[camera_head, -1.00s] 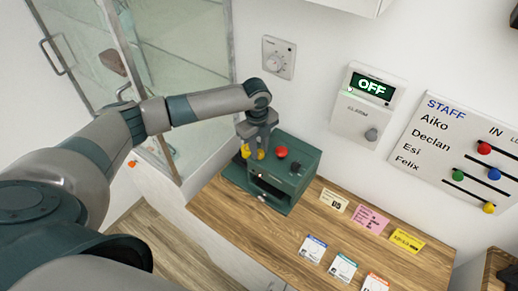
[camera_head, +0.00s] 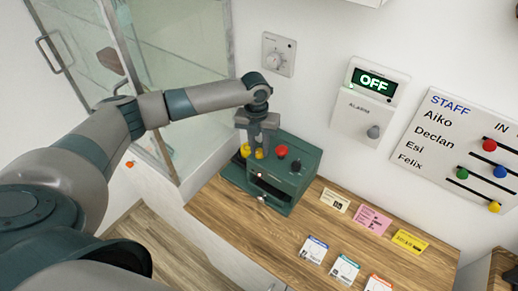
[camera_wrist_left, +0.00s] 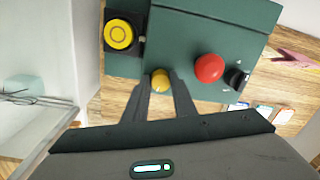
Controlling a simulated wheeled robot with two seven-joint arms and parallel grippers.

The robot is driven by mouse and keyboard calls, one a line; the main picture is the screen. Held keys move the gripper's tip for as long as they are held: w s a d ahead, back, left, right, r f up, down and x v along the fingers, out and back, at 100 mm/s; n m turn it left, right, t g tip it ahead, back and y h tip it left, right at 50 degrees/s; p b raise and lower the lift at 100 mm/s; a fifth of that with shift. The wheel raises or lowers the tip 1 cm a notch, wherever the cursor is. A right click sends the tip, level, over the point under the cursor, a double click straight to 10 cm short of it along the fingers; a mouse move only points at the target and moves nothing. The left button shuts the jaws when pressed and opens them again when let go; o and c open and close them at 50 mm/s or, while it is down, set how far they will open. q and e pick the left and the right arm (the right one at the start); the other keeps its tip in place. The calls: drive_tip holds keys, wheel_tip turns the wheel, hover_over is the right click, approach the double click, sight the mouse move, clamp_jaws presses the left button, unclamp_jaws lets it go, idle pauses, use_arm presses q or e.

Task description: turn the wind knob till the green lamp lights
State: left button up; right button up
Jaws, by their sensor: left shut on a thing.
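A dark green box (camera_head: 237,177) stands on the wooden counter. On its top are a yellow knob (camera_wrist_left: 160,78), a red button (camera_head: 282,151) and a small black knob (camera_head: 296,165). A yellow round button on a black base (camera_wrist_left: 121,36) sits beside them. My left gripper (camera_wrist_left: 161,80) points down and is shut on the yellow knob, one finger on each side. No label for the wind knob is readable, and I cannot make out a lit green lamp on the box. My right gripper is not in view.
A wall panel marked ALARM (camera_head: 350,121) has a display reading OFF. A dial (camera_head: 278,55) is on the wall. Cards and notes (camera_head: 372,220) lie right of the box on the counter (camera_head: 240,228). A glass cabinet (camera_head: 185,60) stands left, close to my arm.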

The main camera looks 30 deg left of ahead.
use_arm(q)
drive_tip(key=m+b, duration=0.1)
drive_tip(key=m, duration=0.4)
drive_tip(key=shift+d+f+m+b, duration=0.1)
drive_tip(key=shift+m+b, duration=0.2)
drive_tip(key=shift+b, duration=0.1)
drive_tip(key=shift+m+g+b, duration=0.3)
drive_tip(key=shift+m+b, duration=0.1)
drive_tip(key=shift+m, duration=1.2)
drive_tip(key=o, duration=1)
drive_tip(key=shift+o, duration=0.2)
drive_tip(key=shift+r, duration=0.25)
